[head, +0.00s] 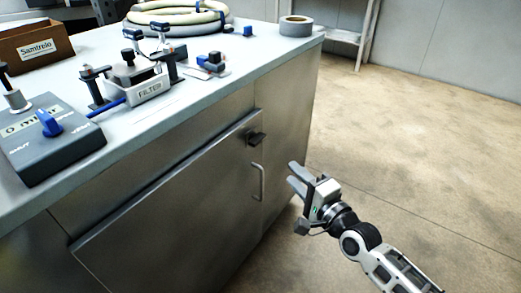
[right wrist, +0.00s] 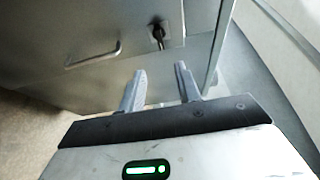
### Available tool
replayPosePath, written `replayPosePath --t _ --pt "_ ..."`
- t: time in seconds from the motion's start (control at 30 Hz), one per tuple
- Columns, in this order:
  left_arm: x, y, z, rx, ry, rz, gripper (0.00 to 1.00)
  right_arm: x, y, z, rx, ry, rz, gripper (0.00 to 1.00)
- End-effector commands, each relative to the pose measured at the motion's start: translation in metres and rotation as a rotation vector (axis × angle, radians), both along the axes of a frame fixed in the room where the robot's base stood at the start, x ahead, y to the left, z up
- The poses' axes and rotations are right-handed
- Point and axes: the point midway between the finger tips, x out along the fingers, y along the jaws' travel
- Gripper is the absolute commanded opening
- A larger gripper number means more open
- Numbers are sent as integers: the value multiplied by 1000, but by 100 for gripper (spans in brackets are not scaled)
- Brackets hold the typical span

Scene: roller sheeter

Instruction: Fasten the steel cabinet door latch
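The steel cabinet door (head: 175,200) is on the front of the cabinet in the head view and looks about flush with it; I cannot tell whether it is fully closed. The small dark latch (head: 256,139) sits near the door's upper right corner, above a bar handle (head: 258,182). In the right wrist view the latch (right wrist: 157,33) lies ahead, beyond the fingertips, and the handle (right wrist: 95,53) is to its left. My right gripper (head: 292,174) is open and empty, apart from the latch and handle. It also shows in the right wrist view (right wrist: 160,72). My left gripper is out of view.
The worktop (head: 215,95) carries a grey control box (head: 60,145), a filter fixture (head: 150,90), a hose coil (head: 180,28) and a tape roll (head: 296,26). A wooden box (head: 35,45) is at the back left. The floor (head: 420,130) to the right is clear.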

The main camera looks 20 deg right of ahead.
Motion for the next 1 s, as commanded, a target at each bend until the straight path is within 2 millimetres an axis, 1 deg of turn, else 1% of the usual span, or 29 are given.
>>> replayPosePath --t 0.17,0.37,0.5,0.6,0.7,0.8,1.0 --pt "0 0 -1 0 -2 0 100 28 9 1 3 -2 1 34" --pt "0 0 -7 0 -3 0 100 70 20 1 1 -2 1 34" --pt "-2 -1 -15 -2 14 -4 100 99 29 0 -1 -1 2 34" --pt "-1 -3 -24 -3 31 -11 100 117 34 0 -1 0 2 34" --pt "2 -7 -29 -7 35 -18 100 131 38 0 -2 0 2 34" --pt "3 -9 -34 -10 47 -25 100 140 40 0 -1 2 2 34" --pt "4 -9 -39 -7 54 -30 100 147 43 0 -3 2 3 34"
